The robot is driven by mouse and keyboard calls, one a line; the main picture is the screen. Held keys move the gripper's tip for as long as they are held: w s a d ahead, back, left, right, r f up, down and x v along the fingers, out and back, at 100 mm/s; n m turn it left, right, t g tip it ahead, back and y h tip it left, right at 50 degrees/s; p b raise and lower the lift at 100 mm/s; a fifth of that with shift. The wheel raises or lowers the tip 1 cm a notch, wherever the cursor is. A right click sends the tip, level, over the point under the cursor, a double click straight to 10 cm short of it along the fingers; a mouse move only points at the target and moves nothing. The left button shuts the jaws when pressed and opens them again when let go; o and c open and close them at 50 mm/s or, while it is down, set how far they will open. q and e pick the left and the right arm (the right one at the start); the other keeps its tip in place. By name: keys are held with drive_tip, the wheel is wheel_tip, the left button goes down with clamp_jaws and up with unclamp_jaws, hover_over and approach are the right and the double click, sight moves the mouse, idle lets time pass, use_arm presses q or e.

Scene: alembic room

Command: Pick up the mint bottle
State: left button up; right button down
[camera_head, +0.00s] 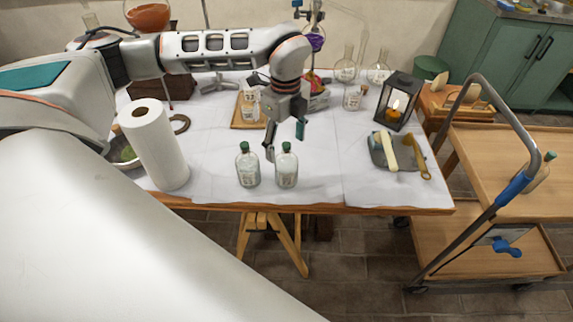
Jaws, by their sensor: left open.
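Two clear glass bottles with green caps stand upright side by side near the front edge of the table: a left bottle (248,168) and a right bottle (286,169). Their labels are too small to read, so I cannot tell which is the mint bottle. My left gripper (285,141) is open and points down, with its fingertips close to the cap of the right bottle. One finger shows between the two caps and the other to the right. I cannot tell whether it touches a bottle. My right gripper is not in view.
A paper towel roll (154,145) stands at the left of the white-covered table (325,170). Behind the gripper is a wooden board (240,121) with small jars. A candle lantern (396,101) and a grey tray (377,154) are to the right. A wooden cart (490,178) stands beside the table.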

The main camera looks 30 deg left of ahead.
sight(287, 161)
use_arm(q)
wheel_tip(287, 161, down, 7)
drive_tip(key=shift+w+f+p, duration=0.1)
drive_tip(key=shift+f+p, duration=0.05)
drive_tip(key=shift+p, duration=0.25)
drive_tip(key=c, duration=1.5)
